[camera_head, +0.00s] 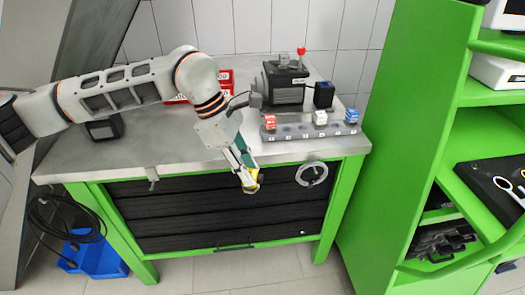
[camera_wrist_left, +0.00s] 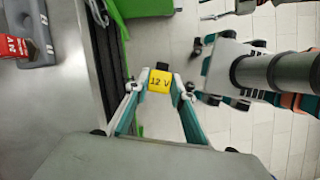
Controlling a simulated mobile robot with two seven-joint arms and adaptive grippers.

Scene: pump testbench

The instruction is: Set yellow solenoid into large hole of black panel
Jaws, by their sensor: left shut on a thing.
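The yellow solenoid (camera_head: 252,180) is in the fingers of my left gripper (camera_head: 248,184), in front of the bench's front edge and above the floor. In the left wrist view the yellow solenoid (camera_wrist_left: 159,82) shows its "12 V" face between the two fingertips of my left gripper (camera_wrist_left: 160,88), which is shut on it. A black slatted panel (camera_head: 160,215) fills the bench front below the solenoid. I cannot make out a large hole in it, nor tell whether it is the task's panel. My right gripper is not in view.
On the bench, a grey rail (camera_head: 290,133) holds red, white and blue blocks, with a dark pump unit (camera_head: 285,82) behind. Red bins (camera_head: 222,77) stand at the back. A grey ring (camera_head: 312,174) hangs at the front. A green shelf (camera_head: 455,150) stands right.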

